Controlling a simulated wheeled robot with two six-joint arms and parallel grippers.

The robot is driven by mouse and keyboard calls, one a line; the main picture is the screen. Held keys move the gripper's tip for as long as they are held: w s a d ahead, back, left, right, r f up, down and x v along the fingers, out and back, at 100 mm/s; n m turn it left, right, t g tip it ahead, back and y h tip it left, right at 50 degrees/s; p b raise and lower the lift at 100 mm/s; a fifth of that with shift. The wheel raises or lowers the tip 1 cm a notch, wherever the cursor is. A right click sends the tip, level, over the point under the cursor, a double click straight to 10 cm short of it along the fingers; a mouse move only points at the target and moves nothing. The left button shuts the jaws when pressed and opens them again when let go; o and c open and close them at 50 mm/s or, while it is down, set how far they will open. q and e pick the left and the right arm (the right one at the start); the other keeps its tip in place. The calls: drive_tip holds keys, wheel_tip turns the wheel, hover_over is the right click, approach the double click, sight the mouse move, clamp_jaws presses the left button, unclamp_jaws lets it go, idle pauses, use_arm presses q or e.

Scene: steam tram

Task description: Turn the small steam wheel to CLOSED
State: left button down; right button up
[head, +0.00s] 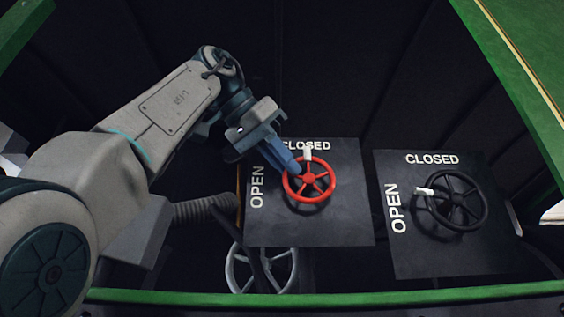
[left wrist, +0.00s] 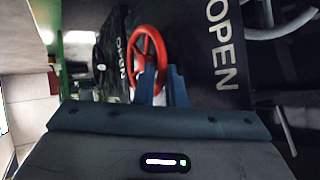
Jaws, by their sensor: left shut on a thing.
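A red spoked wheel (head: 310,183) is mounted on a dark panel (head: 340,225) marked CLOSED at its top and OPEN on its left side. The wheel's white pointer (head: 307,154) is up, just under the word CLOSED. My left gripper (head: 295,167) reaches in from the upper left and is shut on the red wheel's rim at its upper left. The left wrist view shows the red wheel (left wrist: 161,50) between and beyond the blue fingers (left wrist: 160,86); the fingertips' exact contact is partly hidden. My right gripper is not in view.
A second panel (head: 420,260) on the right bears a black wheel (head: 458,201), its white pointer (head: 424,191) left toward OPEN. A grey wheel (head: 262,278) sits below the left panel. A green edge (head: 330,298) runs along the front.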

use_arm(q)
drive_tip(key=shift+r, duration=0.3)
drive_tip(key=shift+s, duration=0.1)
drive_tip(key=c, duration=1.6)
unclamp_jaws()
drive_tip(key=shift+o, duration=0.4)
drive_tip(key=shift+f, duration=0.1)
